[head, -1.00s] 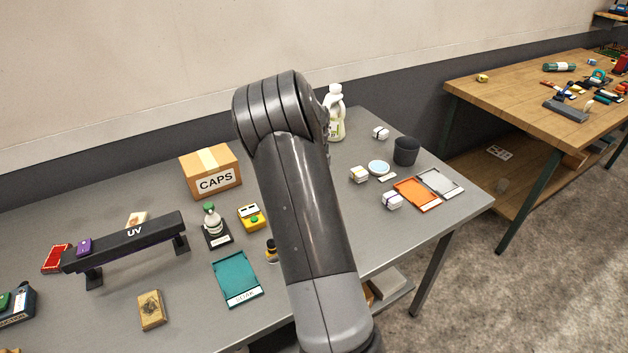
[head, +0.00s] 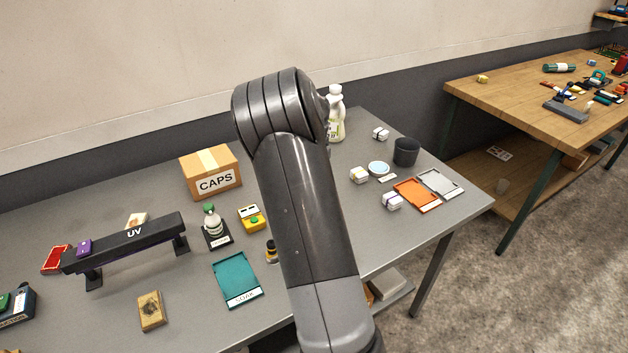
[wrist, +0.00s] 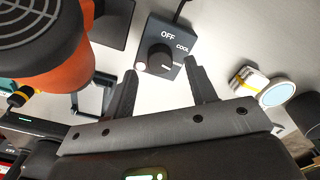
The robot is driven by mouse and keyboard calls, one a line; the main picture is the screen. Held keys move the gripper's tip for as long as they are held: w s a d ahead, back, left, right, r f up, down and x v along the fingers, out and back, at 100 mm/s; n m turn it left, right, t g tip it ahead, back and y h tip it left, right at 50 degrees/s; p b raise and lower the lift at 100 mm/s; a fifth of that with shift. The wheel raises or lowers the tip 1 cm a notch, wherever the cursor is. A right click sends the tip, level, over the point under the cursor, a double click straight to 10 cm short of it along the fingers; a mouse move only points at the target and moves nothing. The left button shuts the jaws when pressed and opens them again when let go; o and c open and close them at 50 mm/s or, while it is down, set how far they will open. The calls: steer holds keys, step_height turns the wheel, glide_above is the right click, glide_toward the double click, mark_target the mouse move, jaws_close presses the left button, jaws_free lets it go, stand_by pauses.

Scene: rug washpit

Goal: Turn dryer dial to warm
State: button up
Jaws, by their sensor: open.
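The dryer dial is a round black knob (wrist: 160,58) on a dark grey control box (wrist: 166,45) in the wrist view. The box reads OFF and COOL; another marking at its lower right is too small and partly covered to read. A small pale mark shows on the knob's lower right. My gripper (wrist: 160,68) is open, with one finger on each side of the knob; I cannot tell whether they touch it. An orange body with a dark round grille (wrist: 55,60), seemingly the dryer, fills the upper left. In the head view my arm hides the control box and gripper.
On the grey table (head: 330,235) stand a CAPS box (head: 210,172), a black UV bar (head: 128,240), a teal tray (head: 237,279), a white bottle (head: 336,114), a dark cup (head: 406,151) and an orange tray (head: 417,194). A wooden table (head: 520,90) stands at right.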

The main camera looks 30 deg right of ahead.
step_height(320, 180, up, 8)
steer(key=shift+r, duration=0.1)
stand_by(0.6)
steer(key=s+a+r+n+t+y, duration=0.1)
steer(key=s+a+r+n+t, duration=0.2)
steer(key=s+a+r+n, duration=1)
steer(key=s+a+f+n+t, duration=0.1)
steer(key=s+a+n, duration=0.4)
steer(key=s+n, duration=0.3)
steer(key=s+a+f+n+t+h, duration=0.1)
steer(key=s+a+f+n, duration=0.1)
steer(key=s+a+n, duration=0.4)
steer(key=s+n, duration=0.1)
steer(key=s, duration=0.3)
steer(key=shift+s+a+n+t, duration=0.3)
steer(key=shift+s+n, duration=0.1)
